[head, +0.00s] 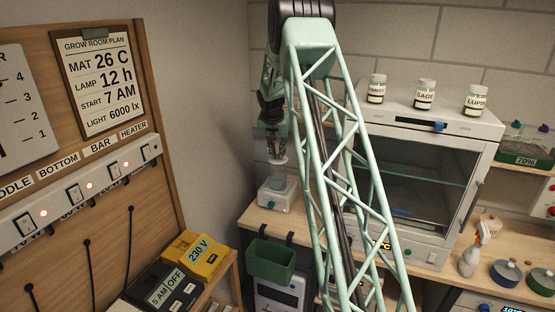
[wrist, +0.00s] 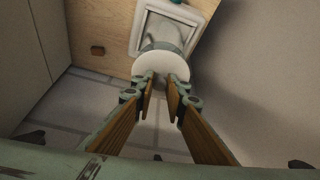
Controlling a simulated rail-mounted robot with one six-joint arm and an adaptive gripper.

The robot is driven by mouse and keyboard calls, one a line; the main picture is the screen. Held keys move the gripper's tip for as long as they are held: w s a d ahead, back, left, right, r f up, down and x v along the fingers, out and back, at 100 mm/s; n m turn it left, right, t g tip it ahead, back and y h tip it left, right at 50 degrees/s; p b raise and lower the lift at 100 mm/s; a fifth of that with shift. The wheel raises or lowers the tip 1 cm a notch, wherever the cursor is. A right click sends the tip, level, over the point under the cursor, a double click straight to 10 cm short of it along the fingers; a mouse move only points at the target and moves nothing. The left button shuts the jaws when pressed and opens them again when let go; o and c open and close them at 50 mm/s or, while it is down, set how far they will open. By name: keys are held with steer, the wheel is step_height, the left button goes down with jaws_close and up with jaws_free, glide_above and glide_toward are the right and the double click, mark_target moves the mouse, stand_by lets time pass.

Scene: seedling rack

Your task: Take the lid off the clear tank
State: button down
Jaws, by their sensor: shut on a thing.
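The clear tank (head: 278,186) stands on a white base with a teal knob, on the wooden bench at the back left. Its pale round lid (head: 278,161) is at the top, just under my gripper (head: 274,150). In the wrist view, the lid (wrist: 160,68) is a white disc at the tips of my gripper (wrist: 160,88). The fingers are shut on the lid's grip, which they largely hide. The tank's white base (wrist: 141,32) shows beyond the lid. I cannot tell whether the lid touches the tank's rim or is apart from it.
My lattice arm link crosses the middle of the head view. A glass-fronted cabinet (head: 415,185) stands to the right, with several labelled jars on top. A green bin (head: 270,262) hangs at the bench's front edge. A wall (head: 220,90) is close on the left.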

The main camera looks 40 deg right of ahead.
steer(key=s+r+b, duration=0.2)
steer(key=s, duration=1.4)
steer(key=shift+a+b, duration=0.3)
steer(key=shift+f, duration=0.1)
